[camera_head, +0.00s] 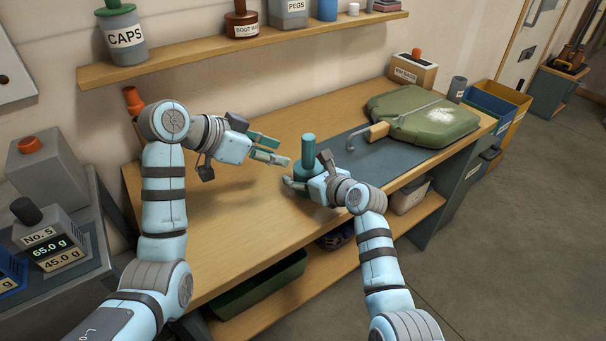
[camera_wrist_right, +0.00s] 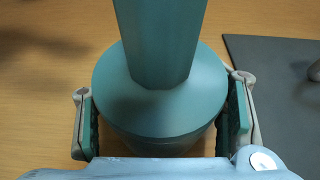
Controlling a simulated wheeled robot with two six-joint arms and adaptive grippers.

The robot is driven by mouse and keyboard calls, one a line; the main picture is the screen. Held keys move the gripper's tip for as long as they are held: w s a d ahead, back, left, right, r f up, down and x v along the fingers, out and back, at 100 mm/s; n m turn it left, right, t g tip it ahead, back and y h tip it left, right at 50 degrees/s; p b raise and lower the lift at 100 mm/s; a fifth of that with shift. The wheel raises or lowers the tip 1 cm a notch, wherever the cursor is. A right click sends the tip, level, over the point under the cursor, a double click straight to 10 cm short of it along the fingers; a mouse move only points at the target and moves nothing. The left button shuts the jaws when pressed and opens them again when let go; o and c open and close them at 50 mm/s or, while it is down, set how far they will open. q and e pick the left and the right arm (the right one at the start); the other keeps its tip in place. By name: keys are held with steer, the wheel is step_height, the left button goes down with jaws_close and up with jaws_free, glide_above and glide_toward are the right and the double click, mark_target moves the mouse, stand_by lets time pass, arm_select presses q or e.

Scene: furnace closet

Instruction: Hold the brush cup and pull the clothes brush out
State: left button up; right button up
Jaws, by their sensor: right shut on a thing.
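The brush cup (camera_head: 304,170) is a round teal cup standing on the wooden bench. The clothes brush's teal handle (camera_head: 309,147) sticks up out of it; the rest of the brush is hidden. My right gripper (camera_head: 302,181) is shut on the cup. In the right wrist view, the pads of my right gripper (camera_wrist_right: 162,95) press on both sides of the cup (camera_wrist_right: 150,105), and the faceted handle (camera_wrist_right: 160,40) rises from its middle. My left gripper (camera_head: 284,152) is open and empty, its fingers pointing right, a little left of the handle and not touching it.
A grey mat (camera_head: 375,157) lies right of the cup, with a wooden-handled metal tool (camera_head: 368,136) on it. A green bag-like object (camera_head: 425,115) with white powder lies beyond. A shelf (camera_head: 250,44) with jars runs along the wall. The bench left of the cup is clear.

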stand_by(0.4)
arm_select(q)
steer(key=shift+o, duration=1.4)
steer(key=shift+r, duration=0.1)
step_height(320, 180, up, 8)
steer(key=n+y, duration=0.3)
glide_above(308, 138)
steer(key=s+d, duration=0.2)
steer(key=s, duration=0.1)
steer(key=a+f+n+y, duration=0.2)
steer(key=y, duration=0.1)
steer(key=shift+w+a+f+n, duration=0.15)
steer(key=shift+a+f+n, duration=0.15)
steer(key=shift+f+n, duration=0.1)
arm_select(e)
steer(key=shift+d, duration=0.25)
arm_select(q)
steer(key=x, duration=0.6)
steer(key=shift+w+a+f, duration=0.1)
steer(key=shift+a+f, duration=0.1)
steer(key=shift+f, duration=0.2)
arm_select(e)
steer(key=shift+a, duration=0.2)
